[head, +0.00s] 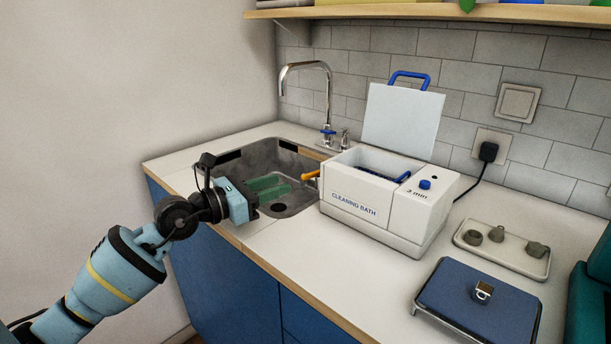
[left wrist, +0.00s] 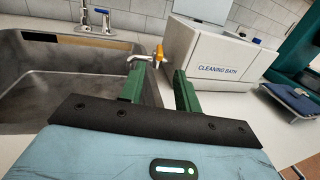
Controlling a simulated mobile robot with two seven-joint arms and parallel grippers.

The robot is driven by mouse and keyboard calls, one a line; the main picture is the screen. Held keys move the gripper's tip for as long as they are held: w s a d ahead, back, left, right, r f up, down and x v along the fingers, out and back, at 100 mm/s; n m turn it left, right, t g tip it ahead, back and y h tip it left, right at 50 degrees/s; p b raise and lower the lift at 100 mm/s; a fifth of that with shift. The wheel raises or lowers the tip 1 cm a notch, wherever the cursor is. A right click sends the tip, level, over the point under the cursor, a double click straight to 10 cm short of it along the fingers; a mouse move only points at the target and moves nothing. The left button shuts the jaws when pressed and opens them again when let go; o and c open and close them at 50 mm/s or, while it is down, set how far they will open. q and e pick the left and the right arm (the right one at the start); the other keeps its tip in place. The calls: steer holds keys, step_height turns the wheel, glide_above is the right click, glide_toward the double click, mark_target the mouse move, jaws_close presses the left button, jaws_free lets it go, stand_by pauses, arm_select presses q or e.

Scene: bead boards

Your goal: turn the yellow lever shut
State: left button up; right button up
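The yellow lever (head: 311,175) sticks out from the left side of the white cleaning bath (head: 345,206), over the sink's right edge. In the left wrist view the lever (left wrist: 160,53) stands upright on a pale tap body, just beyond my fingertips. My left gripper (head: 268,188) is over the sink with its green fingers pointing at the lever. In the left wrist view its fingers (left wrist: 160,80) are spread, with nothing between them. They appear short of the lever. My right gripper is in neither view.
The bath's lid (head: 402,120) is raised. A chrome faucet (head: 328,95) stands behind the metal sink (head: 230,164). A tray (head: 501,259) with small grey parts and a blue flat-topped device (head: 480,315) are on the counter at right. The counter front is clear.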

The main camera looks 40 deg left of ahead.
mark_target(302, 177)
arm_select(q)
steer(key=shift+x, duration=3.85)
jaws_close()
